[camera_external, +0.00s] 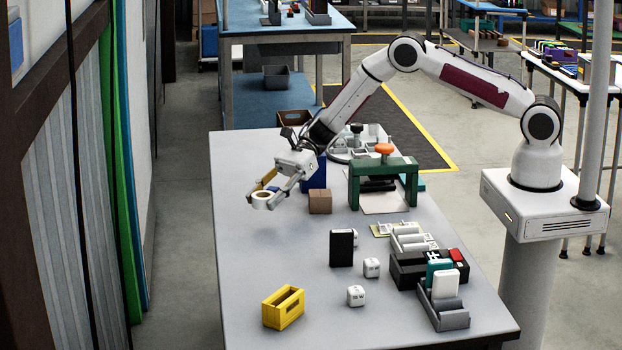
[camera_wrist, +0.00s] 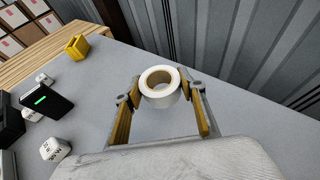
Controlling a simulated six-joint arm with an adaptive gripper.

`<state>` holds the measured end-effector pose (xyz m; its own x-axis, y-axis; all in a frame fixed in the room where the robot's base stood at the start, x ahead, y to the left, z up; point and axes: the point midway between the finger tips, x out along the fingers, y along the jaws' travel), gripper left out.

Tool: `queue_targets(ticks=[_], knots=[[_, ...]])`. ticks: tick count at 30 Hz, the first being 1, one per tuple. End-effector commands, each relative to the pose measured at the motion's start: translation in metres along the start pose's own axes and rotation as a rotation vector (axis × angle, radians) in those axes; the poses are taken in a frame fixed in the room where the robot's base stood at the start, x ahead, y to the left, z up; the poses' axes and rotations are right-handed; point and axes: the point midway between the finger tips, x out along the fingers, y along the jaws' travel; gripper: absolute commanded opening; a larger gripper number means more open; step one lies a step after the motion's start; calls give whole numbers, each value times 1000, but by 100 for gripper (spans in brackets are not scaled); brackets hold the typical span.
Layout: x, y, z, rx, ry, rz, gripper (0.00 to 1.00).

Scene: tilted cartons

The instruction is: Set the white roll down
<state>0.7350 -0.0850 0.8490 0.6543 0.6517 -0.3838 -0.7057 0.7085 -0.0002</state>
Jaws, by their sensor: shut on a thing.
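The white roll (camera_external: 262,200) is a short ring with a tan inner core, at the far left part of the table (camera_external: 262,262). My gripper (camera_external: 266,190) is shut on it, with one finger on each side. In the wrist view the roll (camera_wrist: 160,87) sits between the fingertips of my gripper (camera_wrist: 160,92), its opening facing the camera. It appears held near the table's left edge. I cannot tell how far its underside is from the tabletop.
A brown box (camera_external: 320,201) and a blue item (camera_external: 314,172) stand right of my gripper. A green press-like frame (camera_external: 384,180) is farther right. A black box (camera_external: 341,248), white cubes (camera_external: 355,296) and a yellow crate (camera_external: 283,307) stand nearer the front. The left middle tabletop is clear.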

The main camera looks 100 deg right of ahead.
Motion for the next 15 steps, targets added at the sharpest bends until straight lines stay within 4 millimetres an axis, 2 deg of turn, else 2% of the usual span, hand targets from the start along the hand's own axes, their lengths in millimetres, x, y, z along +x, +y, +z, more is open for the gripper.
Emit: queue_targets(ticks=[15], knots=[[14,0,-33,0,-1,-1,17]])
